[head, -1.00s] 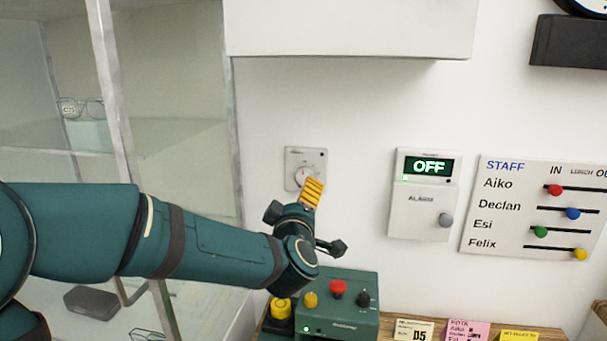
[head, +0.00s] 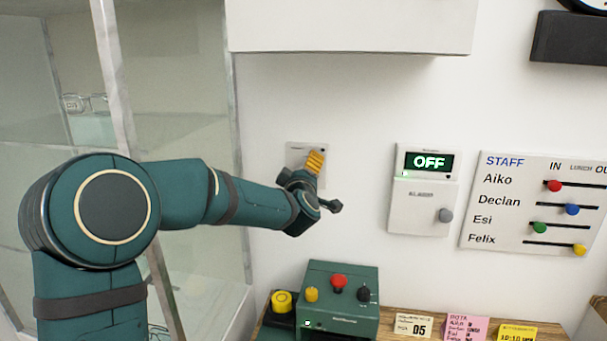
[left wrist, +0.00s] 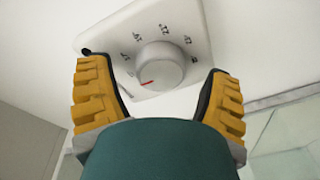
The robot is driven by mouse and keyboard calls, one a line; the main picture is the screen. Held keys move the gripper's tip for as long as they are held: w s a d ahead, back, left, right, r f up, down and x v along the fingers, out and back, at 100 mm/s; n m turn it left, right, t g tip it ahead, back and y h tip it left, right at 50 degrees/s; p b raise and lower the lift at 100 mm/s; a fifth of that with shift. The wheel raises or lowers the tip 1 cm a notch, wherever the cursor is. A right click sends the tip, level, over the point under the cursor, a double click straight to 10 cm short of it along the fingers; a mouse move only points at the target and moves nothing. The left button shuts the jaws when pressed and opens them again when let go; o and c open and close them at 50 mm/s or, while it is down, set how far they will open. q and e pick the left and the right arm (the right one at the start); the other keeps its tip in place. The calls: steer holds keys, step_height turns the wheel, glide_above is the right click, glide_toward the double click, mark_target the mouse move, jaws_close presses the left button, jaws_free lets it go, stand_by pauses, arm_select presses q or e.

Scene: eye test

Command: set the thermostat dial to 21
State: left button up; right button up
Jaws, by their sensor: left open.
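The thermostat is a pale square plate on the wall (head: 296,150). In the head view my left gripper (head: 315,162) is in front of it and hides its dial. The left wrist view shows the thermostat plate (left wrist: 196,48) with a round white dial (left wrist: 162,64) ringed by small numbers. The dial's red pointer is at its lower left in that view; the numbers are too blurred to read surely. My left gripper (left wrist: 157,72) is open, with one yellow finger on each side of the dial and visible gaps between. My right gripper is not in view.
A white alarm box (head: 418,208) reading OFF and a staff board (head: 500,215) with coloured sliders hang to the right. A green control box (head: 343,312) with knobs stands below. A glass cabinet (head: 190,110) is at left, and a white wall box (head: 350,25) overhangs above.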

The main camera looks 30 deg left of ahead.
arm_select(q)
steer(key=c, duration=1.2)
steer(key=shift+m, duration=0.3)
steer(key=m+t, duration=0.1)
steer(key=m, duration=0.5)
steer(key=m+b, duration=0.1)
steer(key=m, duration=0.5)
steer(key=shift+d+r+t+h, duration=0.1)
steer(key=shift+d+t+h, duration=0.05)
steer(key=shift+t+h, duration=0.2)
steer(key=m, duration=0.3)
steer(key=m+t+h, duration=0.1)
steer(key=m, duration=0.3)
steer(key=shift+m+h, duration=0.25)
steer(key=shift+m, duration=0.05)
steer(key=shift+c, duration=0.2)
steer(key=m+h, duration=0.1)
steer(key=m, duration=0.5)
steer(key=shift+m, duration=0.3)
